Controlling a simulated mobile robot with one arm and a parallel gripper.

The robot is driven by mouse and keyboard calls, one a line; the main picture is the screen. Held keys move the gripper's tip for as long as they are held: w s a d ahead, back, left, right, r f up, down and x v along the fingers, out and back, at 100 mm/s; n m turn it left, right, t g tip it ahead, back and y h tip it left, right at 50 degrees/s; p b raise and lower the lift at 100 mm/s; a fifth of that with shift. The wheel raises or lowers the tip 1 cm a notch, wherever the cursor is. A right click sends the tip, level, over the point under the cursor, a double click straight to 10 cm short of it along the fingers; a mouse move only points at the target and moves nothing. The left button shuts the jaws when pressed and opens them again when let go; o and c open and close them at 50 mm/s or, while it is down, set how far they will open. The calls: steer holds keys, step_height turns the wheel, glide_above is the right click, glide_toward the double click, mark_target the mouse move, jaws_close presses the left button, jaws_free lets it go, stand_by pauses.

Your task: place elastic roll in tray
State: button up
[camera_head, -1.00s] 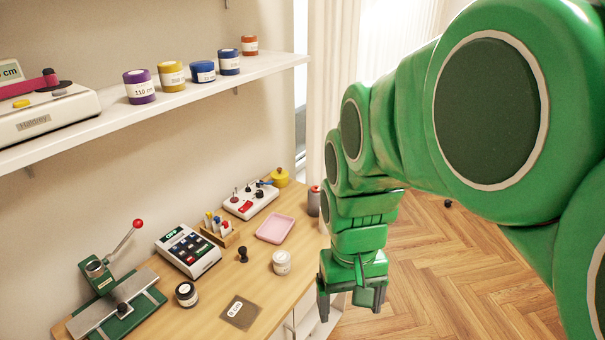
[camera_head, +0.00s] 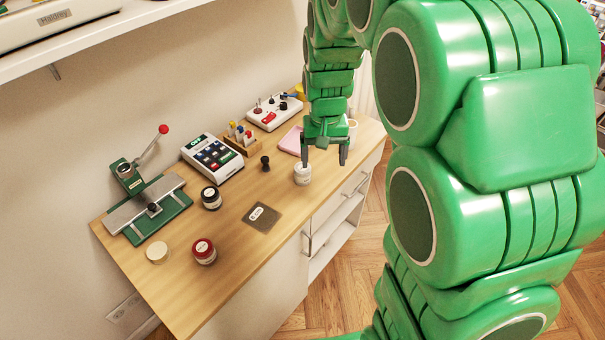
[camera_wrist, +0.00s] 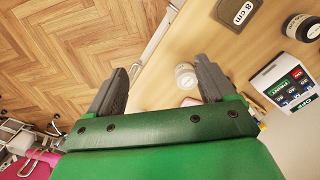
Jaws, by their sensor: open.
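The pink tray (camera_head: 290,141) lies at the far part of the wooden table, partly hidden behind my gripper. A small pink part of it shows in the wrist view (camera_wrist: 190,101). A small white roll or jar (camera_head: 303,175) stands on the table near the front edge; I cannot tell if it is the elastic roll. It also shows in the wrist view (camera_wrist: 186,77), beside the right finger. My gripper (camera_head: 325,161) is open and empty, pointing down, with its left finger overlapping the white roll in the head view. The wrist view shows the fingers (camera_wrist: 161,66) wide apart.
A dark plate (camera_head: 262,218) marked 8 cm, a black-lidded jar (camera_head: 211,198), a red-topped jar (camera_head: 204,251), a black stamp (camera_head: 265,163), a calculator-like device (camera_head: 213,157) and a green press (camera_head: 147,207) stand on the table. A white shelf (camera_head: 110,22) runs above.

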glide_above(303, 173)
steer(key=w, duration=0.3)
steer(key=shift+t, duration=0.3)
steer(key=f, duration=1)
steer(key=shift+s+a+f, duration=0.15)
steer(key=shift+s, duration=0.05)
steer(key=shift+s+d+f, duration=0.1)
steer(key=shift+f, duration=1.8)
steer(key=shift+s+d+f, duration=0.1)
steer(key=shift+f, duration=1.8)
steer(key=c, duration=1.2)
steer(key=shift+r, duration=0.1)
